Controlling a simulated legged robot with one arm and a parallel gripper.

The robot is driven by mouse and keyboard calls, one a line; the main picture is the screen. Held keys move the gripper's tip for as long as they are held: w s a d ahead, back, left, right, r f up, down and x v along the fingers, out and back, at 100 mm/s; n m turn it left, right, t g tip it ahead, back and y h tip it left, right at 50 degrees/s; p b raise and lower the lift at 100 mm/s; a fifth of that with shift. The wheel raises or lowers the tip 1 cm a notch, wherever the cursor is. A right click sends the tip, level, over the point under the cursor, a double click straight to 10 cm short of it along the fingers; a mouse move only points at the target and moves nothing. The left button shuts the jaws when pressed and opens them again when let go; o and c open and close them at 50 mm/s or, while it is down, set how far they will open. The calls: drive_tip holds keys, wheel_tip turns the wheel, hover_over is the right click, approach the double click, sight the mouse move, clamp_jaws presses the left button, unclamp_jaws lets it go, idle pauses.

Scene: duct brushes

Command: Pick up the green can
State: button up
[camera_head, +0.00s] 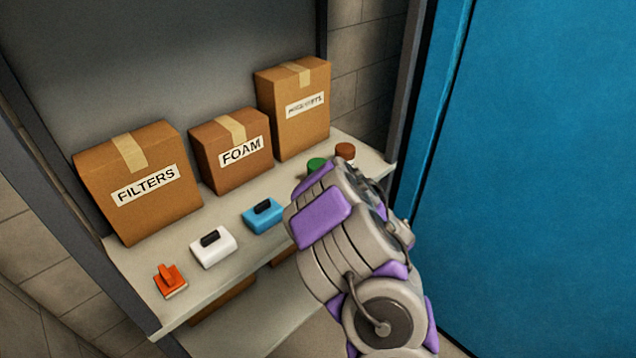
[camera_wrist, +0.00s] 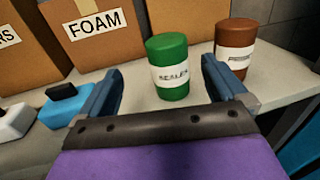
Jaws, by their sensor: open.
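The green can (camera_wrist: 168,66) stands upright on the shelf in the wrist view, with a white label around its middle. Its label text is blurred. In the head view only the top of the green can (camera_head: 316,164) shows, as my arm hides the rest. My gripper (camera_wrist: 160,85) is open, with one blue finger to the left and one to the right of the can in the picture. The can shows between the fingers and beyond the gripper's palm. I cannot tell how far the fingertips reach along it. Nothing is held.
A brown can (camera_wrist: 235,47) stands just right of the green one. Boxes marked FILTERS (camera_head: 135,172) and FOAM (camera_head: 231,152) and a taller box (camera_head: 293,115) stand behind. Blue (camera_head: 263,217), white (camera_head: 213,248) and orange (camera_head: 170,281) items line the shelf's front left. A blue panel (camera_head: 540,180) is at right.

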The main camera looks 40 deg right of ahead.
sight(315, 160)
drive_tip(key=shift+w+a, duration=0.2)
drive_tip(key=shift+w, duration=0.15)
drive_tip(key=shift+w+b, duration=0.35)
drive_tip(key=shift+w, duration=0.1)
drive_tip(key=w+d, duration=0.1)
drive_tip(key=w, duration=0.1)
drive_tip(key=w+d, duration=0.1)
drive_tip(key=shift+w+f, duration=0.1)
drive_tip(key=shift+w, duration=0.3)
drive_tip(key=shift+w+a+r+b, duration=0.25)
drive_tip(key=shift+w+a+b, duration=0.15)
drive_tip(key=shift+w, duration=0.2)
drive_tip(key=shift+w+r, duration=0.1)
drive_tip(key=shift+w, duration=0.25)
drive_tip(key=shift+w+d+r+b, duration=0.15)
drive_tip(key=shift+w+d, duration=0.2)
drive_tip(key=shift+w, duration=0.35)
drive_tip(key=shift+w+d+f+b, duration=0.15)
drive_tip(key=shift+w+d, duration=0.2)
drive_tip(key=shift+w, duration=0.3)
drive_tip(key=shift+w+d+r+b, duration=0.15)
drive_tip(key=shift+w+d, duration=0.2)
drive_tip(key=shift+w, duration=0.35)
drive_tip(key=shift+a, duration=0.4)
drive_tip(key=shift+c, duration=0.7)
drive_tip(key=shift+d, duration=0.3)
drive_tip(key=c, duration=0.8)
drive_tip(key=shift+a, duration=0.1)
drive_tip(key=c, duration=0.8)
